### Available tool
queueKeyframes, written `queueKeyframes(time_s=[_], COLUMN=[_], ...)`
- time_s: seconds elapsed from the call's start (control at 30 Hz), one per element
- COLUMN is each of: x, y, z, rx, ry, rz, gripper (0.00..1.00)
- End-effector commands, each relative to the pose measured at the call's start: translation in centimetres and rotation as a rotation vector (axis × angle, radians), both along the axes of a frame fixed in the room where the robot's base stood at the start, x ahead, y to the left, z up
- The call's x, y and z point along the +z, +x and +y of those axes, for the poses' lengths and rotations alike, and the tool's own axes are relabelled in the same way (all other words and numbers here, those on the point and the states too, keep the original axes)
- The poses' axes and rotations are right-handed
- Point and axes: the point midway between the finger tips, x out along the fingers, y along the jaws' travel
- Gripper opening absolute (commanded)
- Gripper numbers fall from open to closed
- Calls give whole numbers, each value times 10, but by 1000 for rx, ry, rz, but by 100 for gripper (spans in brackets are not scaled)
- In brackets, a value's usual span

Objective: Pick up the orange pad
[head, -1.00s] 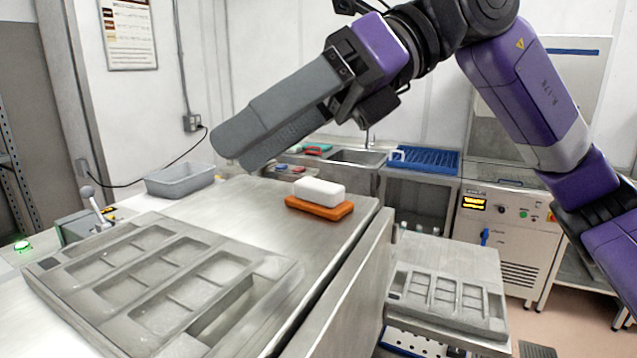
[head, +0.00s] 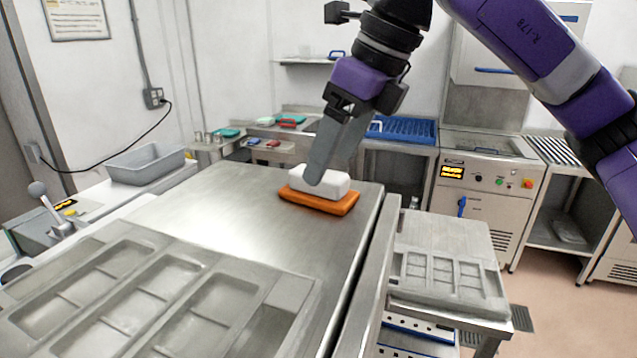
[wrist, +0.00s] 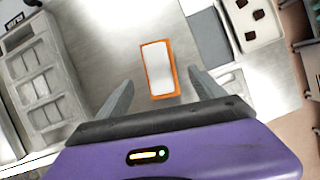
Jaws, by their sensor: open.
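The orange pad (head: 337,208) lies flat on the steel table, near its right edge. A white block (head: 336,184) rests on top of the pad and covers most of it. In the wrist view the pad (wrist: 161,96) shows as an orange border around the white block (wrist: 158,68). My gripper (head: 318,176) hangs over the block in the head view, with its fingers pointing down. In the wrist view my gripper (wrist: 160,88) is open and empty, one finger to each side of the pad, apart from it.
A grey mould tray (head: 165,290) lies at the front left of the steel table (head: 220,205). A grey bin (head: 147,165) and a lever box stand further left. A lower table with another mould (head: 445,270) stands to the right. The table between tray and pad is clear.

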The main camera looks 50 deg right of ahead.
Motion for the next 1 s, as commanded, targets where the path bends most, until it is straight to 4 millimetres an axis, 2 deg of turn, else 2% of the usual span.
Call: queueKeyframes(time_s=[0.37,0.67,0.9,1.0], x=[-41,-45,-45,-45], y=[15,17,17,17], z=[3,3,3,3], rx=[2,1,1,1], ry=[2,1,1,1], rz=[1,-1,-1,-1], gripper=[78,76,29,12])
